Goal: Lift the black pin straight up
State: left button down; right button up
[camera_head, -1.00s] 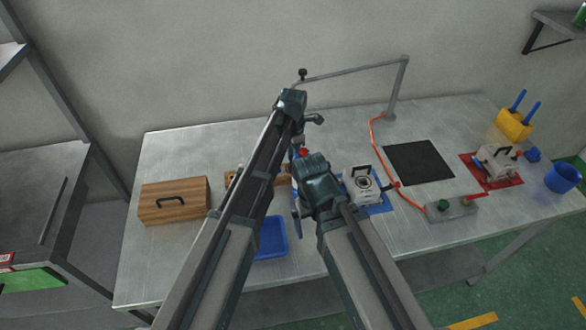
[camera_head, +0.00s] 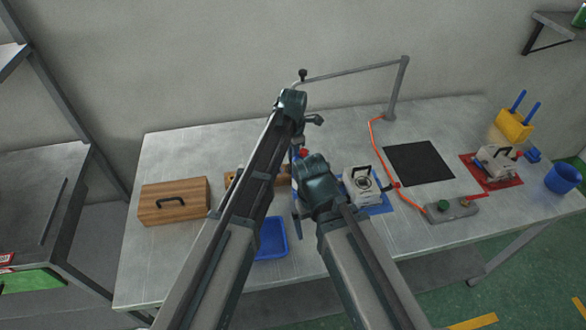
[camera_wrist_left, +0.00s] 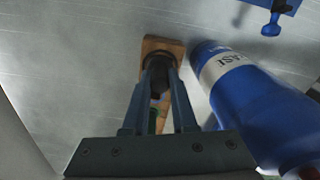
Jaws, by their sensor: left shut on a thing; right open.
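In the left wrist view, my left gripper (camera_wrist_left: 158,88) is shut on the black pin (camera_wrist_left: 157,72). The pin shows as a dark, short shape between the two fingers, in front of a small wooden block (camera_wrist_left: 165,44). Whether the pin's lower end is in or clear of the block cannot be told. In the head view, the left gripper and the pin are hidden behind my left arm; part of the wooden block (camera_head: 230,178) shows beside it. My right gripper (camera_head: 298,212) is open and empty above the table, near the blue tray.
The table also bears a wooden box (camera_head: 172,203), a blue tray (camera_head: 272,240), a white device (camera_head: 360,186) and a black mat (camera_head: 418,163).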

pick_arm(q)
jog(key=shift+r, duration=0.15)
dwell(0.6)
notch_tip(320, 180, up, 10)
jog(key=p, duration=1)
jog(key=shift+s, duration=0.15)
